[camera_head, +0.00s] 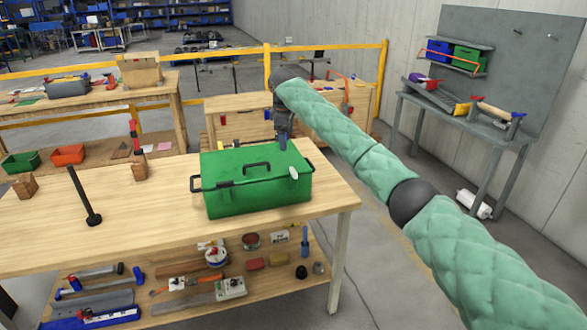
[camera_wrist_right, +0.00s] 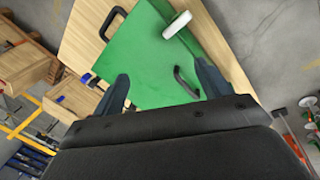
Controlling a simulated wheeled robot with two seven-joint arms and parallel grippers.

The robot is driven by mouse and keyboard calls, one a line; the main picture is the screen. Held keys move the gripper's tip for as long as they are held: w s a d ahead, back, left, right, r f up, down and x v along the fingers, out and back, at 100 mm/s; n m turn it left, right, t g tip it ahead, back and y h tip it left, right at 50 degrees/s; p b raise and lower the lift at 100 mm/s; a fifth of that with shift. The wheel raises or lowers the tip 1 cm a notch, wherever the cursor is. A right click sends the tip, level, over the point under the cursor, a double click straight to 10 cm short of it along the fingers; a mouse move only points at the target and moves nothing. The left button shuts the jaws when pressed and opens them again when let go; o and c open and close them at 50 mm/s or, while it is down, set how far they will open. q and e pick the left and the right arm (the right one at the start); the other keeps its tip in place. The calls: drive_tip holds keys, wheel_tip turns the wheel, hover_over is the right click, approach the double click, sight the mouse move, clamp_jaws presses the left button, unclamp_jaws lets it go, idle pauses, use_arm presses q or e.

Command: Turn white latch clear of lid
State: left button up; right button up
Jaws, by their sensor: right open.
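A green toolbox (camera_head: 258,192) stands on the wooden workbench, its lid (camera_wrist_right: 140,60) shut. The white latch (camera_head: 293,172) is at the front edge of the lid, toward the right; it also shows in the right wrist view (camera_wrist_right: 177,24), where it appears to reach over the lid's edge. My right gripper (camera_head: 284,146) is above the back of the lid, pointing down. In the right wrist view its two fingers (camera_wrist_right: 160,76) are apart with nothing between them, clear of the white latch. My left gripper is not in view.
The lid carries a black handle (camera_head: 257,167), also near a finger in the wrist view (camera_wrist_right: 186,82). A dark latch (camera_head: 224,184) sits at the front left. A black post (camera_head: 83,197) stands left on the workbench (camera_head: 140,230). Tools lie on the lower shelf (camera_head: 245,283).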

drive_tip(key=n+g, duration=0.2)
hover_over(293, 170)
drive_tip(key=f, duration=0.4)
drive_tip(key=shift+w+d+f, duration=0.1)
drive_tip(key=shift+w+d, duration=0.05)
drive_tip(key=shift+w, duration=0.25)
drive_tip(key=shift+s+f+n, duration=0.1)
drive_tip(key=shift+s+n, duration=0.25)
drive_tip(key=shift+n, duration=0.55)
drive_tip(key=shift+s+n+g, duration=0.15)
drive_tip(key=shift+n+g, duration=0.15)
drive_tip(key=shift+n, duration=0.9)
use_arm(q)
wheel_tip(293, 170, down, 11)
drive_tip(key=p, duration=0.2)
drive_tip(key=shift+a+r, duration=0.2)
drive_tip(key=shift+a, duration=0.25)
use_arm(e)
drive_tip(key=shift+f, duration=3.9)
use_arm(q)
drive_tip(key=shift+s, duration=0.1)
use_arm(e)
drive_tip(key=c, duration=1)
